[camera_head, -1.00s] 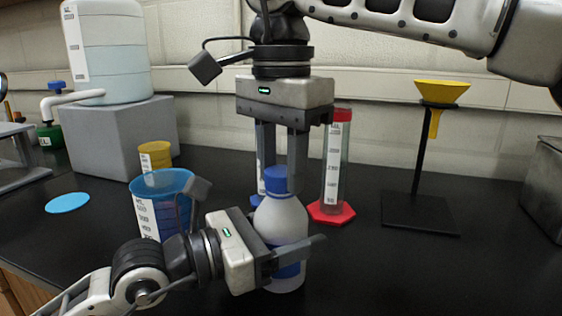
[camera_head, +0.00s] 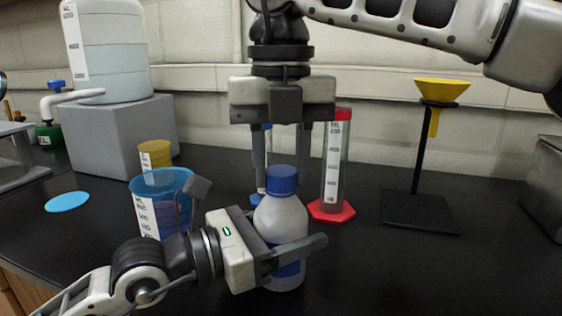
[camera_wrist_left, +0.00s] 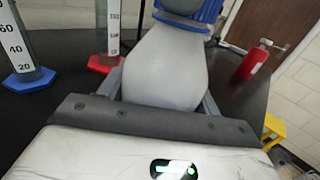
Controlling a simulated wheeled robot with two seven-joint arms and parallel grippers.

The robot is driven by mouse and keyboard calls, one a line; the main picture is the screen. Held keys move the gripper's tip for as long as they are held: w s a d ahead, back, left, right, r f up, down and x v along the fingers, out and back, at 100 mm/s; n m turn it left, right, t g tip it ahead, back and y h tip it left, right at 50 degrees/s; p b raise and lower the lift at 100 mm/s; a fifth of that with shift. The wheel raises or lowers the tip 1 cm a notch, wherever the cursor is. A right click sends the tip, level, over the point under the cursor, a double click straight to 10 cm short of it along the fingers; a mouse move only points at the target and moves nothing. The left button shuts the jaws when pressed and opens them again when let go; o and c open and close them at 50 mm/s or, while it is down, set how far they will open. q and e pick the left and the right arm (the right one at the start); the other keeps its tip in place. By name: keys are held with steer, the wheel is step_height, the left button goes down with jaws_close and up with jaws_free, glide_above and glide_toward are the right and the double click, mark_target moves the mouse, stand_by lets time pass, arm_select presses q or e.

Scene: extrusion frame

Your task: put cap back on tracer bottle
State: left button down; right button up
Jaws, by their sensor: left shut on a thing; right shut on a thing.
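The white tracer bottle (camera_head: 281,216) stands upright on the black bench with a blue label low on its body. My left gripper (camera_head: 298,256) is shut around its middle. The blue cap (camera_head: 283,180) sits at the bottle's mouth, upright and in line with it. My right gripper (camera_head: 282,168) points straight down from above and is shut on the cap; its fingertips are partly hidden. In the left wrist view the bottle's shoulder (camera_wrist_left: 168,70) fills the middle, with the blue cap (camera_wrist_left: 187,10) at the top edge. How tightly the cap is threaded cannot be told.
A blue beaker (camera_head: 162,190) stands close left of my left wrist. A red-based cylinder (camera_head: 331,209) stands behind the bottle, beside a blue-based one. A yellow funnel (camera_head: 442,92) on a black stand (camera_head: 419,212) is at right. The bench front right is clear.

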steer(key=o, duration=1.1)
steer(key=shift+r, duration=2.25)
steer(key=shift+c, duration=0.5)
steer(key=n, duration=0.1)
steer(key=r+n, duration=0.1)
steer(key=n, duration=0.3)
steer(key=r+n, duration=0.1)
steer(key=n, duration=0.3)
steer(key=r+n, duration=0.1)
steer(key=n, duration=0.3)
steer(key=shift+r, duration=0.25)
